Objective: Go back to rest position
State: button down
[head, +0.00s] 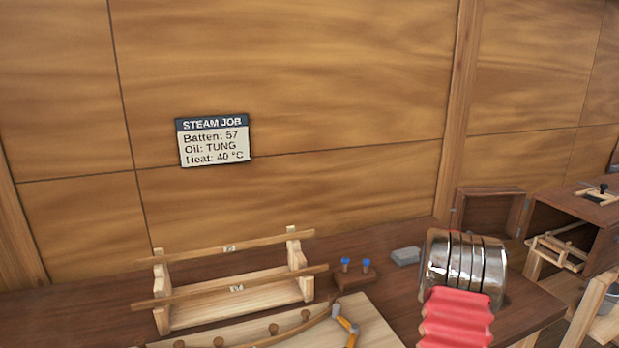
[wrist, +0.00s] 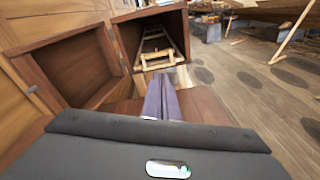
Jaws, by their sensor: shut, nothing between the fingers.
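My gripper (wrist: 160,80) shows in the wrist view as two grey-purple fingers pressed together, with nothing between them. It points toward the open wooden box (wrist: 135,25), over a brown wooden surface. In the head view, my arm's shiny ringed metal part and red bellows stand at the lower right; the fingers are hidden there.
The box's open door (head: 490,212) and a wooden rack (head: 557,250) stand at the right. A batten stand (head: 230,295), a small block with two blue-topped pegs (head: 354,275) and a grey block (head: 406,256) occupy the bench. A job sign (head: 213,141) hangs on the wall.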

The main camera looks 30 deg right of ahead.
jog(key=w+a+r+m+t+y, duration=0.1)
jog(key=a+r+m+y, duration=0.15)
jog(key=a, duration=0.85)
jog(key=w+a+r+m+t+y, duration=0.1)
jog(key=w+a+r+m, duration=0.2)
jog(key=a, duration=0.9)
jog(key=a+r+m+t+y, duration=0.15)
jog(key=a+r, duration=0.25)
jog(key=a, duration=0.7)
jog(key=s+a+f+m+t+y, duration=0.1)
jog(key=s+a+y, duration=0.2)
jog(key=a, duration=1)
jog(key=s+a+f+m+t+y, duration=0.1)
jog(key=s+a+y, duration=0.3)
jog(key=a, duration=0.9)
jog(key=s+a+f+m+t+y, duration=0.1)
jog(key=s+a+m+t+y, duration=0.1)
jog(key=a, duration=1.2)
jog(key=s+t+y, duration=0.1)
jog(key=s+y, duration=0.1)
jog(key=shift+s+f+m, duration=0.3)
jog(key=shift+s+m, duration=0.1)
jog(key=shift+t, duration=0.25)
